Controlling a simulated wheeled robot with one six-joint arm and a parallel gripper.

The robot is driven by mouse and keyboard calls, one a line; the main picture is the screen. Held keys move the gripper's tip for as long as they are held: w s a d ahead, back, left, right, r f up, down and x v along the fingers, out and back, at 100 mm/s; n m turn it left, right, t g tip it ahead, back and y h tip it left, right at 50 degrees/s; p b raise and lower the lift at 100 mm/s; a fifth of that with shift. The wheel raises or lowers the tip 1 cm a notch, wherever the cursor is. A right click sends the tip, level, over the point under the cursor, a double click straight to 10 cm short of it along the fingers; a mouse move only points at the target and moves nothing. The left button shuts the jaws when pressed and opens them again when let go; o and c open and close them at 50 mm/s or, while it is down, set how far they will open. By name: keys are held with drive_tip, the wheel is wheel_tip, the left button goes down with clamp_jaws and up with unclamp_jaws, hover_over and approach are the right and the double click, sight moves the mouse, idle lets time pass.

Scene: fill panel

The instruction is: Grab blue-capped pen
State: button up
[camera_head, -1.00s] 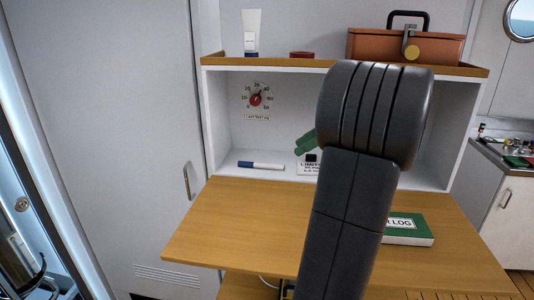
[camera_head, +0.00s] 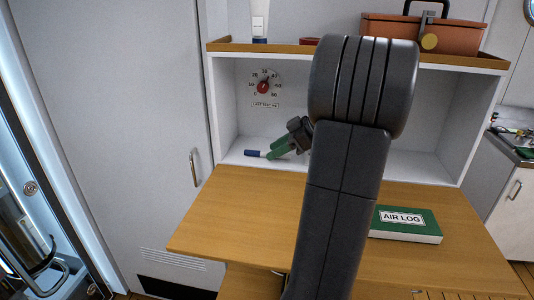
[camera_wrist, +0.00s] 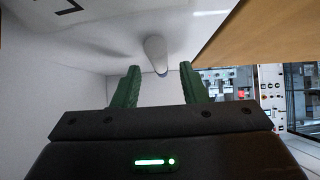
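The blue-capped pen (camera_head: 255,153) lies on the white floor of the shelf alcove, its blue end to the left. Its right part is hidden behind my gripper's green fingers (camera_head: 277,149) in the head view. In the wrist view my gripper (camera_wrist: 160,68) is open, with its two green fingers apart. The white pen body (camera_wrist: 155,48) shows ahead, between and beyond the fingertips. I cannot tell whether the fingers touch the pen.
A red-knobbed dial (camera_head: 264,87) is on the alcove's back wall. An orange case (camera_head: 460,37) stands on the upper shelf. A green log book (camera_head: 405,224) lies on the wooden desk (camera_head: 230,220). My arm hides the alcove's middle.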

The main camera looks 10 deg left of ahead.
drive_tip(key=shift+a+f, duration=0.25)
drive_tip(key=shift+c, duration=0.5)
clamp_jaws()
drive_tip(key=shift+r, duration=0.1)
